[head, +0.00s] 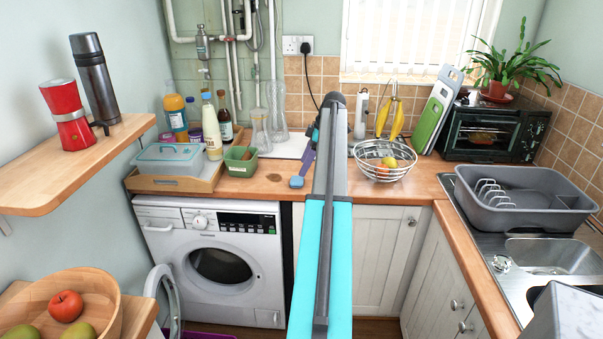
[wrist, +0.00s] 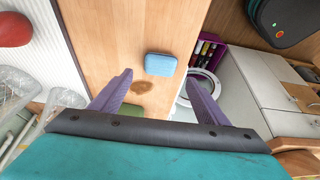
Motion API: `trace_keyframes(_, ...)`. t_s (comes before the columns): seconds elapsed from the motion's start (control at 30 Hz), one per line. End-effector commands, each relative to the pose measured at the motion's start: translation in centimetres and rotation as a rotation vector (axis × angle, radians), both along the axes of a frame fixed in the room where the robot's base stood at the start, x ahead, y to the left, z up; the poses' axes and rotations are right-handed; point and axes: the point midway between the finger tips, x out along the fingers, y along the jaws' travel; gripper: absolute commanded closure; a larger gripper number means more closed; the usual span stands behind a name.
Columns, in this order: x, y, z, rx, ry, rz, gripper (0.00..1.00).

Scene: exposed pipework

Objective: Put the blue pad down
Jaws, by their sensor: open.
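The blue pad (head: 296,182) lies flat on the wooden worktop (head: 340,185), above the gap beside the washing machine. In the wrist view the blue pad (wrist: 160,64) shows whole, just past the fingertips and between their lines. My gripper (wrist: 158,76) is open, with its two purple fingers apart and nothing between them. No contact between the fingers and the pad shows. In the head view my arm hides most of my gripper; a purple finger (head: 308,155) shows just behind the pad.
A brown stain (head: 273,177) marks the worktop left of the pad. A green tub (head: 240,161) and a wooden tray (head: 175,184) with a lidded box and bottles stand further left. A wire fruit basket (head: 384,160) stands right of my arm. The worktop around the pad is clear.

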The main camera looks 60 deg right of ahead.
Motion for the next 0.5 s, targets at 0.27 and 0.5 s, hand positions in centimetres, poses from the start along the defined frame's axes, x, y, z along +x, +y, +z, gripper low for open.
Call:
trace_keyframes(0.27, -1.4, -0.9, 3.8, -0.001, -0.001, -0.002, 0.31)
trace_keyframes(0.5, -1.9, -1.1, 5.2, 0.000, 0.000, -0.001, 0.31)
